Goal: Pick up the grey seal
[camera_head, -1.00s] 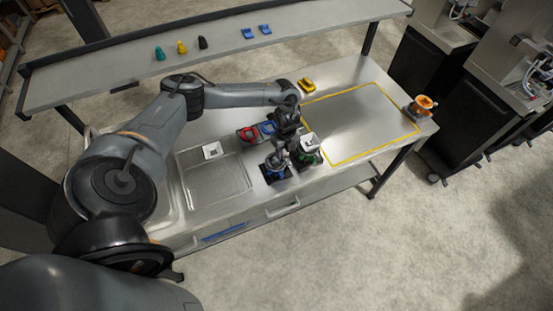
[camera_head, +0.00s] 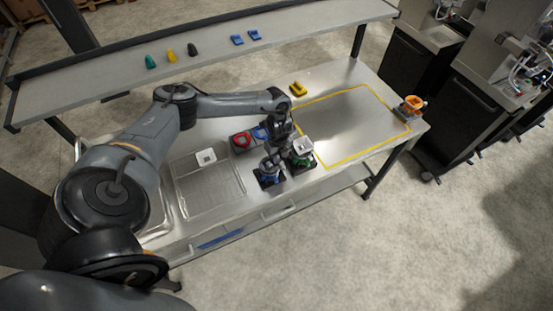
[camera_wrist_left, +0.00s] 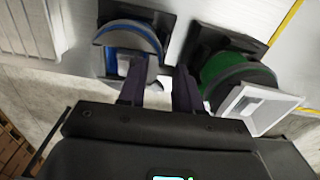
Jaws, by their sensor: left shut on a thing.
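My left gripper (camera_head: 270,164) reaches down from above at the blue dispenser (camera_head: 266,178) near the front edge of the table. In the left wrist view the two dark fingers (camera_wrist_left: 159,86) are closed on a light grey piece (camera_wrist_left: 154,68) at the near side of the blue dispenser (camera_wrist_left: 122,36). This grey piece looks like the grey seal; the fingers hide part of it. It still touches or sits close against the blue dispenser; I cannot tell which. My right gripper is not in view.
A green dispenser (camera_wrist_left: 238,72) with a white square hopper (camera_wrist_left: 256,106) stands close right of the fingers. Red (camera_head: 241,141) and blue units stand behind. A clear tray (camera_head: 207,185) lies left. The yellow-outlined area (camera_head: 350,125) is free. An orange-topped unit (camera_head: 413,103) stands far right.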

